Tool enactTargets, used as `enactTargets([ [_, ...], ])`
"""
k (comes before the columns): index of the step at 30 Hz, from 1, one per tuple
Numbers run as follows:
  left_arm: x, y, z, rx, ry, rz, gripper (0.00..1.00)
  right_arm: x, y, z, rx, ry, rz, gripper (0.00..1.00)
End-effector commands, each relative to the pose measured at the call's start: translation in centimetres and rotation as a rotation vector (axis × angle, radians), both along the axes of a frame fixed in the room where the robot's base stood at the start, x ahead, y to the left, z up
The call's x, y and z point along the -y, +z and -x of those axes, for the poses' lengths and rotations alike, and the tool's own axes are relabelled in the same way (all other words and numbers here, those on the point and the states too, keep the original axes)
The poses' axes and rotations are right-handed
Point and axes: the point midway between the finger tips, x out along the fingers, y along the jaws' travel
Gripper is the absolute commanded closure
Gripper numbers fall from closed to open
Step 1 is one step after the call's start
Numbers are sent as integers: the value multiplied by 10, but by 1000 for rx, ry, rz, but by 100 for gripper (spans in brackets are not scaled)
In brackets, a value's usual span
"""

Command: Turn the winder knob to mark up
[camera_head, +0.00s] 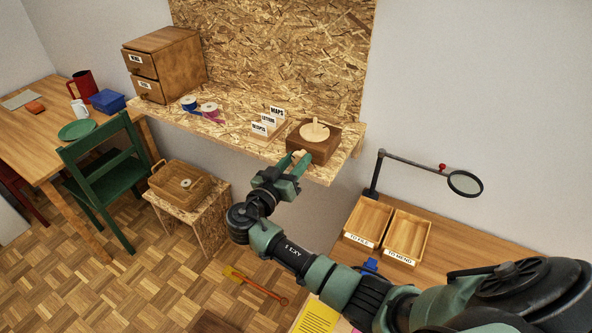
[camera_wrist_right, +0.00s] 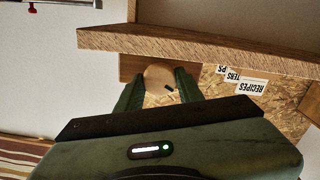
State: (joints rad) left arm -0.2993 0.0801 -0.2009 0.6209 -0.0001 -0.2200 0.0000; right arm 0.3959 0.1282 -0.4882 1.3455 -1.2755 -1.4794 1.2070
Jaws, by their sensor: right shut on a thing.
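A dark brown wooden box (camera_head: 322,151) with a pale round disc (camera_head: 314,132) on top stands on the shelf near its right end. The winder knob (camera_head: 300,154) is a pale round piece on the box's front. My right gripper (camera_head: 295,160) is shut on the knob, with one finger at each side. The right wrist view is upside down and shows the knob (camera_wrist_right: 157,76) between the fingers. A short dark mark (camera_wrist_right: 169,87) on its face lies toward the lower right in that picture. My left gripper is not in view.
The OSB shelf (camera_head: 228,128) also holds a card rack (camera_head: 268,125) left of the box, ribbon spools (camera_head: 209,110) and a drawer cabinet (camera_head: 164,64). A magnifier arm (camera_head: 420,165) and trays (camera_head: 406,235) stand on the desk at right.

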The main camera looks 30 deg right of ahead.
Motion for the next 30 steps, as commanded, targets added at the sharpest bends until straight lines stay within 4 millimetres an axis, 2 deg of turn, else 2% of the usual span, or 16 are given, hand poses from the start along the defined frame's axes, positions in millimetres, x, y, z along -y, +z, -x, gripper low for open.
enactTargets([
  [1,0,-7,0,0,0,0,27,0,-4,0,-42,-1,21,100],
  [8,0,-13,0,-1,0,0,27,0,-1,0,-179,0,102,100],
  [18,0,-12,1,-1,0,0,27,0,0,0,-195,-1,111,100],
  [19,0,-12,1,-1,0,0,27,0,0,0,-195,-1,111,58],
  [21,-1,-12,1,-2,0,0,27,0,0,0,-193,-1,111,41],
  [30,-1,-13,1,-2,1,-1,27,-1,0,0,-192,-1,111,41],
])
